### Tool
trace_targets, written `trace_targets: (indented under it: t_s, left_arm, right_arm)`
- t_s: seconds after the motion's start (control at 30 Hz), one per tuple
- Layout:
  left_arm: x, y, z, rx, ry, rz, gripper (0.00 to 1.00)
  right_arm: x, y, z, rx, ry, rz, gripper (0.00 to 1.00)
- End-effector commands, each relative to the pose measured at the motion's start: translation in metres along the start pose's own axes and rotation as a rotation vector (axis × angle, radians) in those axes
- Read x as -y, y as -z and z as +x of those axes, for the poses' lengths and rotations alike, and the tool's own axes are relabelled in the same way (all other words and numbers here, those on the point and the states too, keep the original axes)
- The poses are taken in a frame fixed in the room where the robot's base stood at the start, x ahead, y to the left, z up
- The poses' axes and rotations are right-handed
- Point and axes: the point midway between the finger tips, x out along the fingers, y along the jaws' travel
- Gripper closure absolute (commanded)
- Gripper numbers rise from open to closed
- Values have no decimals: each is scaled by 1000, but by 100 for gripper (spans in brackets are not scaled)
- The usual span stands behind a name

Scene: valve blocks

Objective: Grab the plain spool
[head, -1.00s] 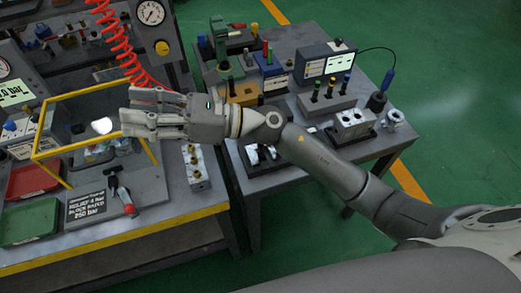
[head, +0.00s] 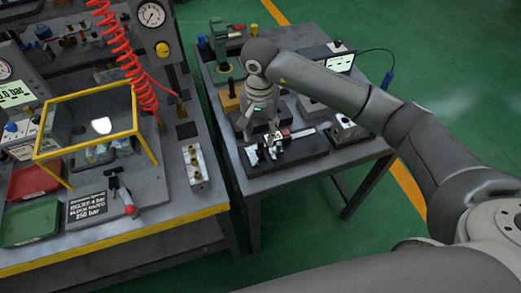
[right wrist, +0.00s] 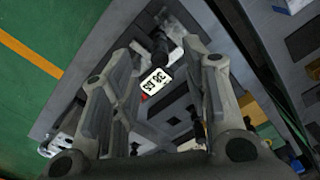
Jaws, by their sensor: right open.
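My right gripper (head: 264,141) points down over a black tray (head: 310,158) on the right-hand table. Its fingers stand apart in the right wrist view (right wrist: 158,70), with nothing visibly held between them. Small pale and metallic pieces (head: 252,156) lie in the tray beside and under the fingers. I cannot tell which of them, if any, is the plain spool. A small white display (right wrist: 156,82) with dark digits shows between the fingers in the wrist view. The arm and gripper hide part of the tray and table. My left gripper is not in view.
A metal valve block (head: 345,131) stands right of the tray. A green press (head: 221,50) stands at the table's back left. The left bench holds a yellow-framed guard (head: 136,110), a ported block (head: 196,168) and a green tray (head: 30,222). A gap separates bench and table.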

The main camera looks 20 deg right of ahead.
Motion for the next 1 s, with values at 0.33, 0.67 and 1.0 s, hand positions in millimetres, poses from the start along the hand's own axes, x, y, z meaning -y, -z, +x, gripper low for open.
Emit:
trace_targets:
  t_s: [0.33,0.67,1.0]
  left_arm:
    - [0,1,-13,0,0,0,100]
    - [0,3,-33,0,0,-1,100]
    - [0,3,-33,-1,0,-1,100]
  right_arm:
    - [0,-1,35,6,1,2,57]
    - [0,1,78,5,3,2,57]
    - [0,2,83,2,4,1,65]
